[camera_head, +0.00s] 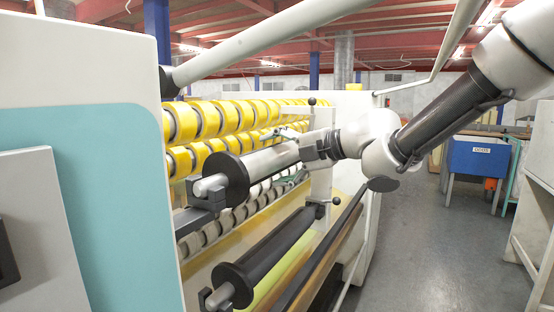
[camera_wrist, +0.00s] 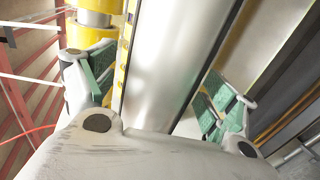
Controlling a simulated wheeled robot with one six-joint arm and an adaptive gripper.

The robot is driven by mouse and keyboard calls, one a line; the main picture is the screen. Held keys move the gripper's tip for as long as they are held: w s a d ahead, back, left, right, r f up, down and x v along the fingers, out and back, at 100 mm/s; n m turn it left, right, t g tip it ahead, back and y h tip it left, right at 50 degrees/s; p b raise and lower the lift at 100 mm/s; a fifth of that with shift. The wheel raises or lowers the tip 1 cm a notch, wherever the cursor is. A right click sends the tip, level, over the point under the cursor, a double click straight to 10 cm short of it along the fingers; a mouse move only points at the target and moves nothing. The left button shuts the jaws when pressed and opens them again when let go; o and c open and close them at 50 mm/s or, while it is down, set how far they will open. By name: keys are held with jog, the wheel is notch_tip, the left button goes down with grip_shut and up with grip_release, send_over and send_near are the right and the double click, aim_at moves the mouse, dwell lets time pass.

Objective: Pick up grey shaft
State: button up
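The grey shaft (camera_head: 266,160) lies at the upper position on the machine, with a black flange (camera_head: 231,179) near its front end. In the wrist view the shaft (camera_wrist: 175,55) runs lengthwise between my fingers as a smooth silver-grey cylinder. My gripper (camera_head: 284,157) is at the shaft's far part. Its green-padded fingers are spread on either side of the shaft in the wrist view (camera_wrist: 158,92). The pads look apart from the shaft's sides, so the gripper appears open around it. The shaft's far end is hidden behind my gripper.
A second, black shaft (camera_head: 275,250) lies lower on the machine. Rows of yellow tape rolls (camera_head: 220,117) stand behind the grey shaft. A light machine panel (camera_head: 90,150) fills the left. A thin upright post with a black knob (camera_head: 312,101) is close by.

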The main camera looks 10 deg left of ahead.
aim_at(279, 145)
jog(key=c, duration=1.4)
jog(key=shift+r, duration=0.15)
jog(key=shift+c, duration=0.5)
jog(key=shift+r, duration=1.6)
jog(key=shift+d+r, duration=0.15)
jog(key=shift+d, duration=0.05)
jog(key=f+v, duration=0.2)
jog(key=v, duration=1.5)
jog(key=shift+s+d, duration=0.35)
jog(key=shift+d, duration=0.3)
